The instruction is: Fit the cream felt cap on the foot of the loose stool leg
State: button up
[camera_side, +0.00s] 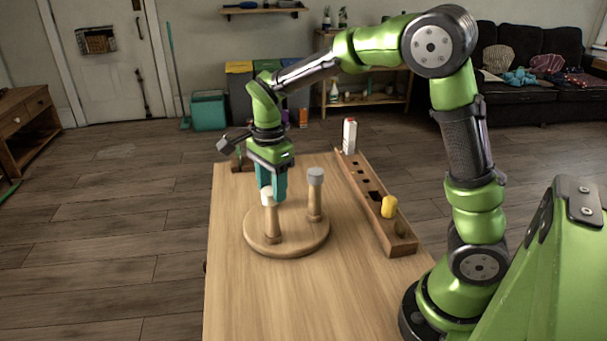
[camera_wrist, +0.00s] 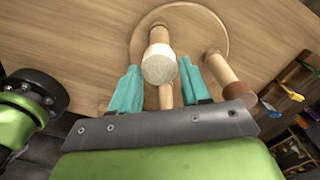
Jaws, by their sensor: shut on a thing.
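The cream felt cap (camera_side: 267,196) is pale and round, at the top of the front wooden stool leg (camera_side: 272,224). My gripper (camera_side: 272,190) has its teal fingers around the cap. The cap also shows in the wrist view (camera_wrist: 159,63), between the two fingertips. My gripper is shut on it. Cap and leg look in line and close together; I cannot tell whether the cap is fully seated. The leg stands upright on the round wooden seat (camera_side: 288,250). A second upright leg (camera_side: 314,205) has a grey cap (camera_side: 315,176).
A long wooden rack (camera_side: 366,190) with holes lies along the table's right side. It holds a yellow piece (camera_side: 389,207), and a white carton (camera_side: 349,136) stands at its far end. The table's near part (camera_side: 290,300) is clear. In the wrist view, a further wooden piece (camera_wrist: 165,96) shows between the fingers.

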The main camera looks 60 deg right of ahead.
jog(key=o, duration=1)
notch_tip(320, 180, up, 16)
jog(key=s+a+f+n+t+y, duration=0.1)
jog(key=s+f+n+t, duration=0.2)
jog(key=s+n, duration=0.5)
jog(key=s+a+f+n+t+y, duration=0.1)
jog(key=s+a+f+n+t, duration=0.1)
jog(key=s+n, duration=0.6)
jog(key=shift+s+f+n+t, duration=0.3)
jog(key=shift+f+t, duration=0.55)
jog(key=shift+t, duration=0.25)
